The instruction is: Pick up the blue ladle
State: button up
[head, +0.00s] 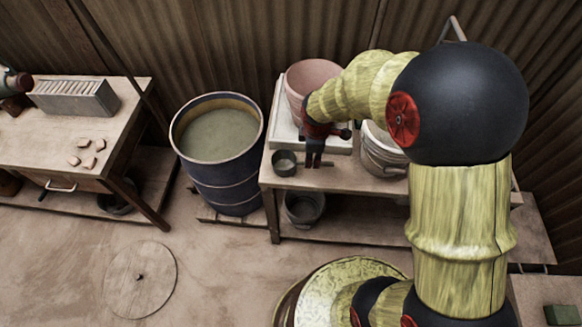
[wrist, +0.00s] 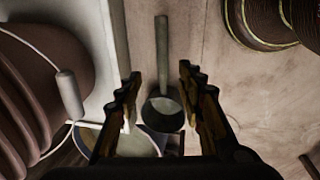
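The ladle, a dark grey-blue cup (head: 285,163) with a straight handle, is on the bench near its front left edge. In the wrist view, its cup (wrist: 163,114) lies low between my fingers and its grey handle (wrist: 162,50) runs straight up the picture. My gripper (head: 313,155) points down over the bench, just right of the cup in the head view. In the wrist view, my gripper (wrist: 159,76) is open, with one finger on each side of the ladle and gaps between. The fingers partly hide the handle in the head view.
A pink bucket (head: 310,76) stands on a white slab (head: 281,122) behind the ladle. A white bucket (head: 378,150) stands to the right. A blue barrel of liquid (head: 222,170) stands left of the bench (head: 345,178). A metal pail (head: 303,208) is below it.

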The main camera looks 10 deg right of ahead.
jog(key=f+b, duration=0.1)
jog(key=f, duration=0.1)
jog(key=f+b, duration=0.1)
jog(key=f, duration=0.1)
jog(key=w+f+b, duration=0.1)
jog(key=f, duration=0.2)
jog(key=shift+a, duration=0.15)
jog(key=shift+r, duration=0.1)
jog(key=shift+c, duration=0.6)
jog(key=c, duration=0.7)
grip_shut()
